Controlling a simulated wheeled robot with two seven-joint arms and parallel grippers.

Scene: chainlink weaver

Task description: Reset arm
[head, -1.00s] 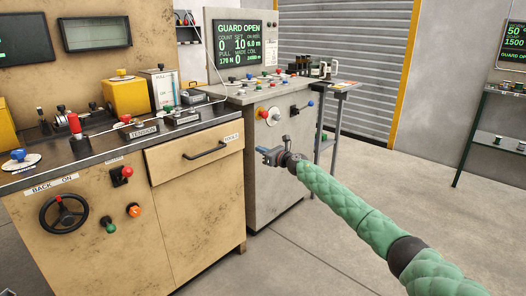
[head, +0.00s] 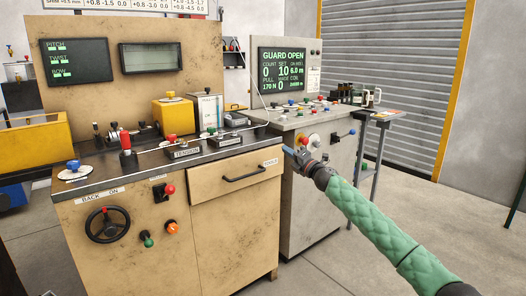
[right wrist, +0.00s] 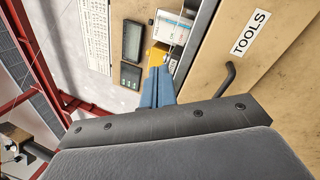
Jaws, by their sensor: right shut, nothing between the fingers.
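My right gripper (head: 289,151) is held out in front of the grey control cabinet, near the right end of the tan weaving bench. In the right wrist view its blue fingers (right wrist: 158,86) are together with nothing between them. My right arm is in a green quilted sleeve and comes in from the lower right. The gripper appears apart from the bench and the cabinet. My left gripper is in neither view.
The tan bench (head: 130,245) carries levers, a yellow box (head: 173,116) and a handwheel (head: 107,225). Its TOOLS drawer (head: 235,178) is shut. The grey cabinet (head: 305,215) has a screen (head: 282,68) reading GUARD OPEN. Open floor (head: 400,205) lies at the right.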

